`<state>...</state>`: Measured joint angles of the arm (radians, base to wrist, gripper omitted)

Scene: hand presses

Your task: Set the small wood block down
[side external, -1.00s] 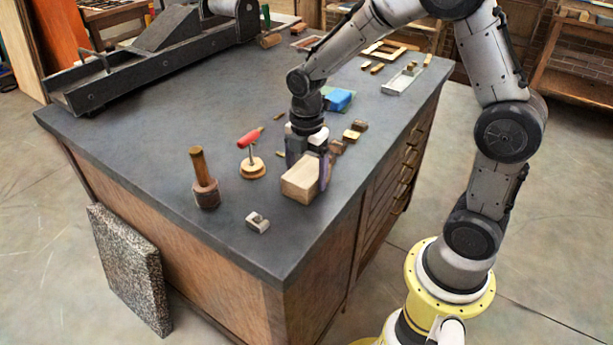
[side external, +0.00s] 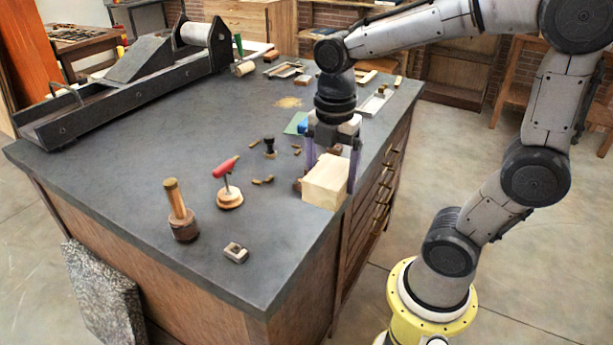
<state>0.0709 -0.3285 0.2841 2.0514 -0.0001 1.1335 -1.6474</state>
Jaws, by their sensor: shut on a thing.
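The small wood block (side external: 325,184) is a pale, plain-grained box near the right edge of the dark worktop (side external: 240,290). My gripper (side external: 333,172) points down over it, with one purple-grey finger on each side. It is shut on the block. The block looks level and lies at or just above the worktop. I cannot tell whether its underside touches. Its far side is hidden by the gripper.
A red-handled tool (side external: 228,180), a wooden-handled mallet (side external: 181,212) and a small metal piece (side external: 236,252) stand to the left. A dark press (side external: 130,85) fills the back left.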

